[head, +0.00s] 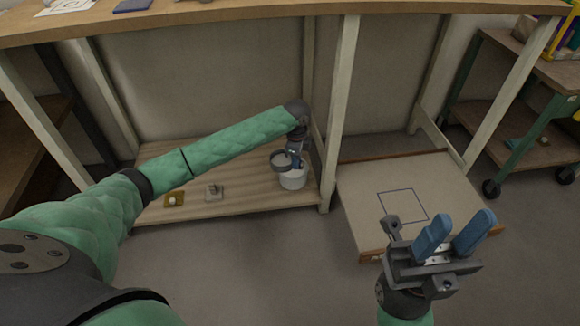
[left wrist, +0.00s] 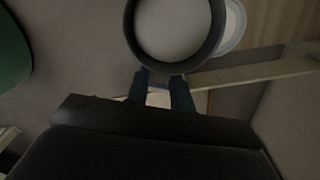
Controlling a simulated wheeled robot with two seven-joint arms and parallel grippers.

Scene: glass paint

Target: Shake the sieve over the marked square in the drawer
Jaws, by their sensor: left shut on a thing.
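The sieve (left wrist: 132,38) is a round dark ring, seen close up at the top of the left wrist view. In the head view it shows as a small grey ring (head: 275,162) beside a white tub (head: 292,181) on the lower shelf. My left gripper (head: 295,160) is shut on the sieve, at the upper edge of the tub; its fingers (left wrist: 163,92) meet the near side of the ring. The marked square (head: 403,192) is a blue outline on the pale drawer (head: 362,215) at right. My right gripper (head: 446,238) is open and empty in front of the drawer.
A wooden bench top (head: 230,20) runs above the shelf (head: 240,201). A pale bench leg (head: 341,115) stands between shelf and drawer. Two small items, one yellowish (head: 173,199) and one grey (head: 214,192), lie on the shelf. A green-legged cart (head: 515,155) stands at far right.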

